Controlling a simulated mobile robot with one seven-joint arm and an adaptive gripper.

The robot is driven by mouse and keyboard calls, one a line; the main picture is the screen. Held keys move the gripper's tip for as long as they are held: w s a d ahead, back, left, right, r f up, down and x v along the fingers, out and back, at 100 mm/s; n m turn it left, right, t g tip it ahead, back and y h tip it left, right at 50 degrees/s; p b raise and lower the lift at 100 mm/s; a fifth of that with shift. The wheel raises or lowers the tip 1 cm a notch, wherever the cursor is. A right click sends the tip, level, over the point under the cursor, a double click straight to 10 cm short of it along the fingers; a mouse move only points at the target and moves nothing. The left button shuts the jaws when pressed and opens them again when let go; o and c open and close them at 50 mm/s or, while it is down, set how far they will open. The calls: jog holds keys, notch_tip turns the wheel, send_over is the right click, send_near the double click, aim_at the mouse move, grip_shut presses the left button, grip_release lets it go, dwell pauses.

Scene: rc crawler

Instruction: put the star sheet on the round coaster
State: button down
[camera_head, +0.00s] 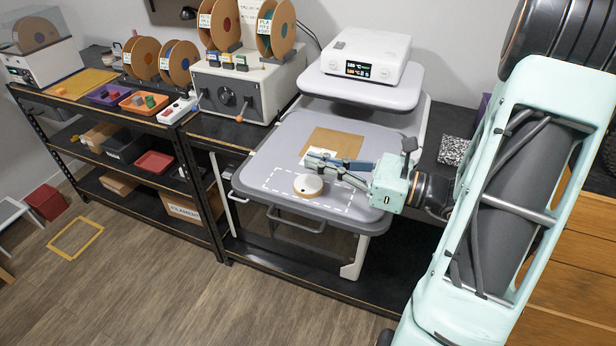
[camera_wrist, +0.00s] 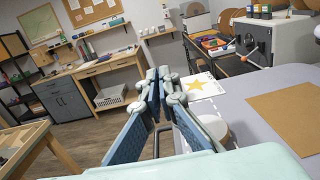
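The star sheet (camera_wrist: 202,86) is white with a yellow star and shows at my fingertips in the wrist view. In the head view only a pale part of the sheet (camera_head: 316,159) shows beside the fingers. My gripper (camera_head: 318,160) has its tips together, with the sheet at them, above the grey press table. The round coaster (camera_head: 308,185) is white with a tan rim and lies on the table, just below and in front of the fingers. In the wrist view the coaster (camera_wrist: 214,128) is partly hidden behind the right finger.
The coaster lies inside a white dashed outline on the grey table (camera_head: 262,172). A brown sheet (camera_head: 335,143) lies behind my fingers. A raised grey platen with a white control box (camera_head: 366,55) stands at the back. The table's left side is clear.

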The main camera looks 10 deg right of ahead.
aim_at(308, 194)
jog(key=w+f, duration=0.1)
jog(key=f, duration=0.1)
jog(key=w+a+f, duration=0.1)
jog(key=w, duration=0.1)
jog(key=shift+a+f, duration=0.1)
jog(key=shift+f, duration=0.25)
notch_tip(308, 194, down, 3)
jog(key=shift+w+r, duration=0.1)
jog(key=shift+f, duration=0.3)
jog(key=shift+f, duration=0.1)
jog(key=shift+f+b, duration=0.45)
jog(key=shift+f, duration=0.05)
jog(key=c, duration=2.6)
grip_release()
jog(key=shift+c, duration=0.2)
jog(key=o, duration=0.5)
jog(key=shift+f, duration=0.15)
jog(key=shift+a, duration=0.1)
